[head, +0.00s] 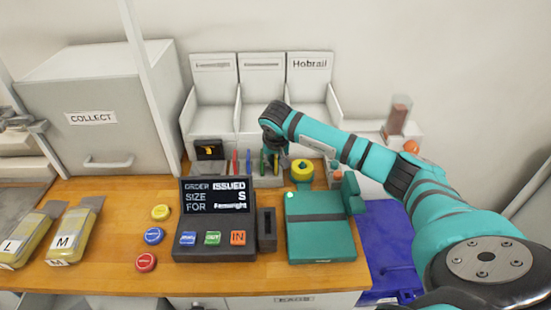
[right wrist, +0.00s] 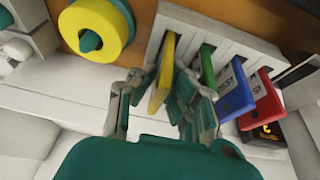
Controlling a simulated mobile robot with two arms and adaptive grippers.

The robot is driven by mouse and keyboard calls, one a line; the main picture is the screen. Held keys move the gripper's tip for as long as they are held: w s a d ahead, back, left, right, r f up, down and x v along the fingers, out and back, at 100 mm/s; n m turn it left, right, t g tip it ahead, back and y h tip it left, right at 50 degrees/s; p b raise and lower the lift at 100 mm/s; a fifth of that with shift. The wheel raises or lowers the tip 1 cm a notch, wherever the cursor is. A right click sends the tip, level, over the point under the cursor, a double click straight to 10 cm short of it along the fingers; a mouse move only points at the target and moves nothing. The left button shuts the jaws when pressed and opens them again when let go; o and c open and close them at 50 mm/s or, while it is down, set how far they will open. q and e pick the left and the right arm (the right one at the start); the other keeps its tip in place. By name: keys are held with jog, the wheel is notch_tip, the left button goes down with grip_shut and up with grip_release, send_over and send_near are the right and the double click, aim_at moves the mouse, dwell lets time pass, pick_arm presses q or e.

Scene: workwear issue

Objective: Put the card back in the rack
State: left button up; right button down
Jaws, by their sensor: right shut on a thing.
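The card rack (head: 268,181) is a pale slotted block at the back of the counter; it also shows in the right wrist view (right wrist: 222,40). Red (right wrist: 264,92), blue (right wrist: 234,90) and green (right wrist: 207,68) cards stand in its slots. My right gripper (right wrist: 158,108) is shut on a yellow card (right wrist: 163,72), whose far end is at a rack slot beside the green one; how deep it sits I cannot tell. In the head view this gripper (head: 272,145) is over the rack's right part. My left gripper (head: 22,122) shows only partly at the left edge.
A yellow roll (head: 302,166) stands close right of the rack. In front are an order terminal (head: 215,220) and a teal case (head: 320,240). Left are coloured buttons (head: 154,235), bagged garments (head: 68,238) and a COLLECT cabinet (head: 95,140). White bins (head: 213,90) stand behind.

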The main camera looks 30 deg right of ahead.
dwell(0.4)
jog(key=c, duration=1.3)
grip_release()
jog(key=shift+r+p, duration=2.55)
jog(key=shift+r, duration=1.95)
jog(key=shift+f, duration=0.1)
